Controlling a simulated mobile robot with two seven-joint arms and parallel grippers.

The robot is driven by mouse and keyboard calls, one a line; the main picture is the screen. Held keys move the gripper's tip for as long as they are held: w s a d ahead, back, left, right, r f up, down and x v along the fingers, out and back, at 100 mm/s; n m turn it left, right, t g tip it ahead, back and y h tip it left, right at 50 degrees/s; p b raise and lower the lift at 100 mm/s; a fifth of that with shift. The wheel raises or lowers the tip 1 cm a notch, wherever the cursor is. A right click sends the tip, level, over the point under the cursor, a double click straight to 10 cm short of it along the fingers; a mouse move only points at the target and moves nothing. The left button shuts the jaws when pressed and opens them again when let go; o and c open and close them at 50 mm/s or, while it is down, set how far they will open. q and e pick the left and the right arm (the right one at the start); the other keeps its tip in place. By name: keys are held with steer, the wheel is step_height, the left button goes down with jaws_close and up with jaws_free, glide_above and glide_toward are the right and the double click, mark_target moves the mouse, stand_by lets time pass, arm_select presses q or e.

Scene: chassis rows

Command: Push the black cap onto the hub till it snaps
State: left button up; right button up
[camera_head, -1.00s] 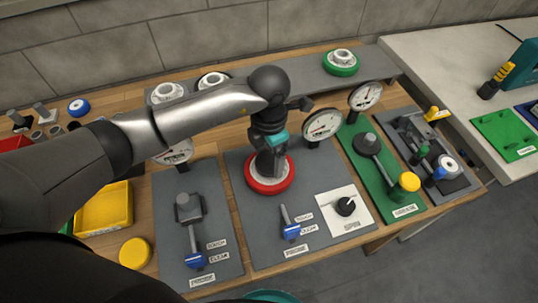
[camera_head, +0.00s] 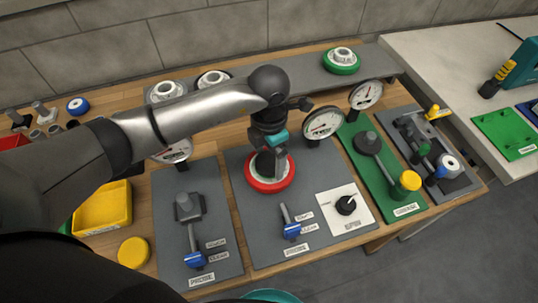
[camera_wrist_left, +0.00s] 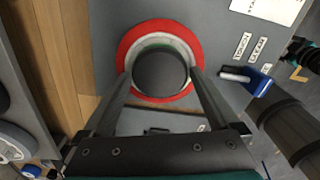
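The hub (camera_head: 288,170) is a red ring with a pale inner rim, lying on a grey board in the middle of the bench. It also shows in the left wrist view (camera_wrist_left: 190,44). The black cap (camera_wrist_left: 160,74) is round and lies over the centre of the hub in that view. I cannot tell whether it is fully seated. My left gripper (camera_wrist_left: 162,74) reaches down over the hub, its two fingers at opposite sides of the cap and seemingly closed on it. In the head view the gripper (camera_head: 268,165) hides part of the hub.
A blue-handled lever (camera_head: 291,230) and a white plate with a black knob (camera_head: 346,205) stand just in front of the hub. Dial gauges (camera_head: 323,124) and a grey shelf (camera_head: 300,78) with wheels stand behind. A yellow bin (camera_head: 103,208) is at left.

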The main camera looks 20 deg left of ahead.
arm_select(q)
steer(key=shift+o, duration=0.2)
step_height(320, 180, up, 15)
steer(key=p, duration=0.1)
steer(key=shift+r, duration=0.15)
stand_by(0.6)
